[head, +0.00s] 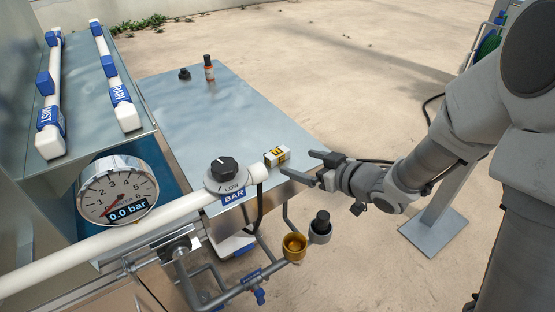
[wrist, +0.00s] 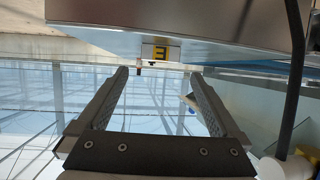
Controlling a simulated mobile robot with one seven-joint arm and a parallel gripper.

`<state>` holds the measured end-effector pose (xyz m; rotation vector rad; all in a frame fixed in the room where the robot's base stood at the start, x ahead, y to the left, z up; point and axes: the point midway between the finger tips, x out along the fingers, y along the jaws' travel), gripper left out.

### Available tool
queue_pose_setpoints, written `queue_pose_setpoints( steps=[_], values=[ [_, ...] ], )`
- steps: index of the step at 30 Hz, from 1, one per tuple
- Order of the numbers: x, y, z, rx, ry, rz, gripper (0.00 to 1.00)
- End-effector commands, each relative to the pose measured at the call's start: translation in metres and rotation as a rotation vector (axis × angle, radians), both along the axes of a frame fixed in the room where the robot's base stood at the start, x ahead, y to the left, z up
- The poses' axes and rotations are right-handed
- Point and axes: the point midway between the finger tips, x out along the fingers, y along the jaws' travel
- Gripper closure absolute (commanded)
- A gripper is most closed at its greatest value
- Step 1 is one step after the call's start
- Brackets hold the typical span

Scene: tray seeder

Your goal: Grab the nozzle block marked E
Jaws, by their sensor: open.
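The nozzle block marked E (head: 277,156) is a small white block with a yellow label and a black E. In the head view it sits at the near edge of the metal table, close to the end of the white pipe. My gripper (head: 304,168) is just right of the block, its fingers pointing left toward it. In the wrist view the block (wrist: 160,53) shows its E label upside down, beyond the fingertips and between their lines. My gripper (wrist: 158,75) is open with nothing between its fingers.
The metal table (head: 180,120) is mostly bare, with a small bottle (head: 209,68) and a black knob (head: 184,74) at its far end. A white pipe (head: 120,236) with a dial (head: 223,170) runs left of the block. A brass cup (head: 294,246) stands below.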

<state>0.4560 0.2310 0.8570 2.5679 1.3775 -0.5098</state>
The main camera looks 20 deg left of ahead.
Motion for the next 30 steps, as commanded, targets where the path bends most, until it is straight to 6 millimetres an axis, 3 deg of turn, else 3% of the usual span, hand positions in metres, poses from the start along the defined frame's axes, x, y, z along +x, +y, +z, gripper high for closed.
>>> queue_pose_setpoints(
  steps=[3, 11, 21, 30],
  values=[
    [0.011, 0.018, -0.012, 0.000, 0.000, 0.002, 0.00],
    [0.023, 0.034, -0.017, -0.001, 0.001, 0.000, 0.00],
    [0.045, 0.071, -0.032, -0.001, 0.001, 0.000, 0.00],
    [0.048, 0.074, -0.032, -0.001, 0.001, -0.002, 0.00]
  ],
)
